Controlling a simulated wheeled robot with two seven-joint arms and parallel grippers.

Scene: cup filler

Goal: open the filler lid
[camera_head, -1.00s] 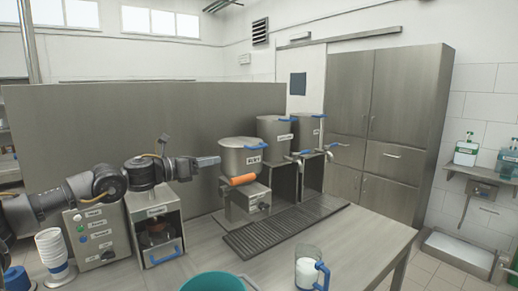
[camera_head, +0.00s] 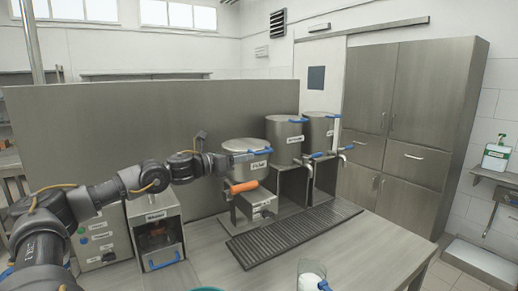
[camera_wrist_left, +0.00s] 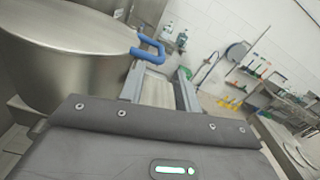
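The nearest filler is a steel pot (camera_head: 247,170) with a flat lid (camera_head: 245,145) lying on top, a label on its front and a blue handle (camera_head: 262,151) at its right rim. An orange handle (camera_head: 243,187) sits below it. My left gripper (camera_head: 228,162) is at the pot's left front side, just under the lid's level. In the left wrist view the gripper (camera_wrist_left: 160,72) is open, with nothing held between its fingers. There the blue handle (camera_wrist_left: 150,46) is just beyond the left fingertip; whether they touch I cannot tell. My right gripper is not in view.
Two more steel pots (camera_head: 285,140) stand behind to the right, with blue-handled taps. A ridged drip tray (camera_head: 290,235) lies in front. A cup (camera_head: 311,275) is at the front edge.

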